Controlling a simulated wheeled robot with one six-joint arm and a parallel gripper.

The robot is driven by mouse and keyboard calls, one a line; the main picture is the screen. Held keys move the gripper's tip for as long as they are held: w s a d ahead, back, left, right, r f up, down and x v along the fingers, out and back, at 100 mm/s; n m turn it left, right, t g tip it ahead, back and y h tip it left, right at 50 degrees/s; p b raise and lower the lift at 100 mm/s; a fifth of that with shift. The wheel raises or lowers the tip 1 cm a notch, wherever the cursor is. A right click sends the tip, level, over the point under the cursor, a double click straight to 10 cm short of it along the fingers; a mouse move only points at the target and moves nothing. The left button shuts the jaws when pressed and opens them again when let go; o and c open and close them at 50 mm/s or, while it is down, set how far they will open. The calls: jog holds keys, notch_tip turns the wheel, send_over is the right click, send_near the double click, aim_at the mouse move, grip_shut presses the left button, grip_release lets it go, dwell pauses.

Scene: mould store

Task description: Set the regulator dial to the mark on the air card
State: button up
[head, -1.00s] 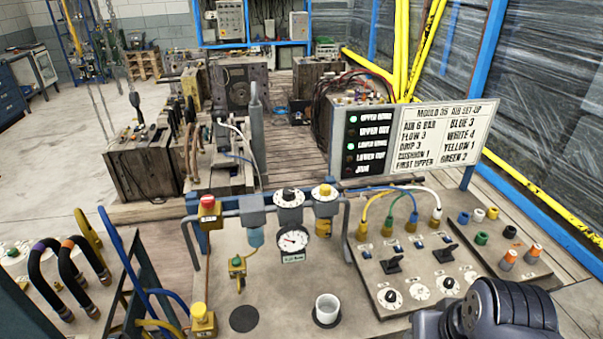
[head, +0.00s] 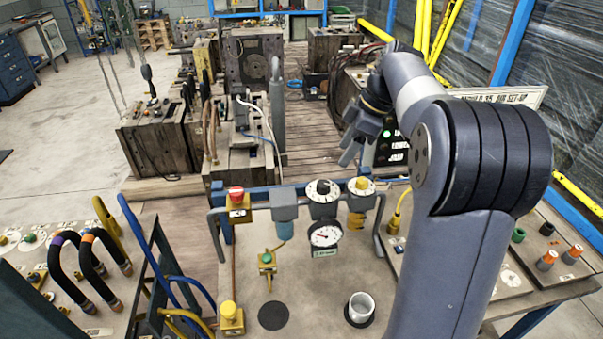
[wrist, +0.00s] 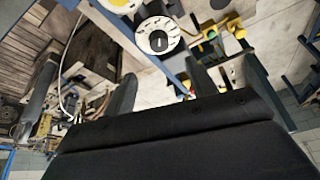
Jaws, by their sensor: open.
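The regulator dial (head: 323,190) is a round white scale with a dark centre knob, on top of the regulator at the rail. A round pressure gauge (head: 325,235) hangs below it. The dial also shows in the wrist view (wrist: 158,36), beyond the fingers. My gripper (head: 351,154) is open and empty, above and slightly right of the dial, apart from it. Its fingers show in the wrist view (wrist: 162,75). The dial's setting is too small to read.
A yellow-topped unit (head: 361,186) stands close right of the dial, and a red button (head: 236,197) is further left. A pale cup (head: 361,308) stands on the bench in front. My arm covers much of the right-hand panel.

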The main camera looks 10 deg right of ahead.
aim_at(324, 183)
jog(key=p+x, duration=0.2)
jog(key=x, duration=0.8)
jog(key=shift+w+a+f, duration=0.15)
jog(key=shift+a+f, duration=0.1)
jog(key=shift+f, duration=0.05)
jog(key=shift+c, duration=0.4)
jog(key=c, duration=0.9)
